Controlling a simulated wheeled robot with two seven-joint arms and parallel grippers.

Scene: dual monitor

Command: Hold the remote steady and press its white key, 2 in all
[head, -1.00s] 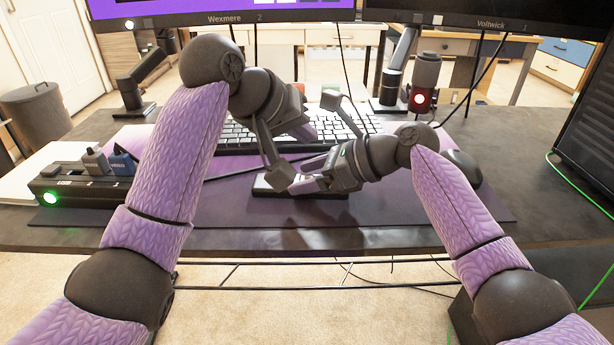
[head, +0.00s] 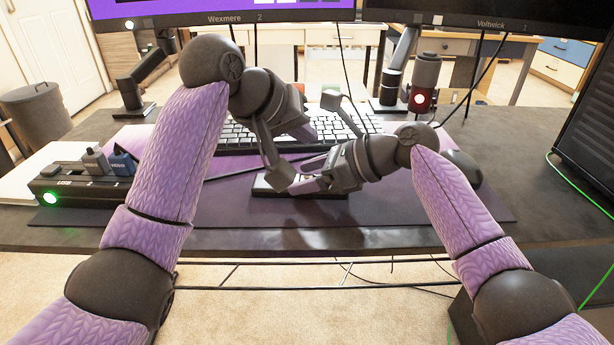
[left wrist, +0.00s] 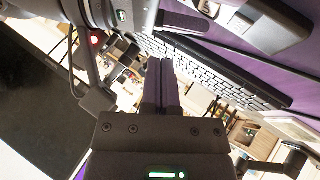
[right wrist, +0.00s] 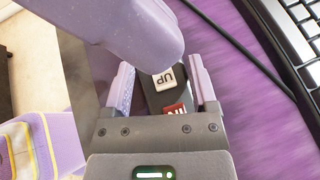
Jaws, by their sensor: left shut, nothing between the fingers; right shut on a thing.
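The dark remote (head: 335,195) lies on the purple desk mat. My right gripper (head: 312,174) is low over the mat with its fingers on both sides of the remote, shut on it. My left gripper (head: 310,132) is shut and empty, higher up and behind the right fingers. The left wrist view shows its two fingers (left wrist: 161,80) together. A purple part, apparently my left gripper, covers the upper left of the right wrist view, apart from the white key.
A keyboard (head: 232,135) lies behind the grippers. A mouse (head: 462,168) is at the right of the mat, and a USB hub (head: 75,187) is at the left. A cylinder with a red light (head: 424,80) and the monitors stand behind. The front of the mat is clear.

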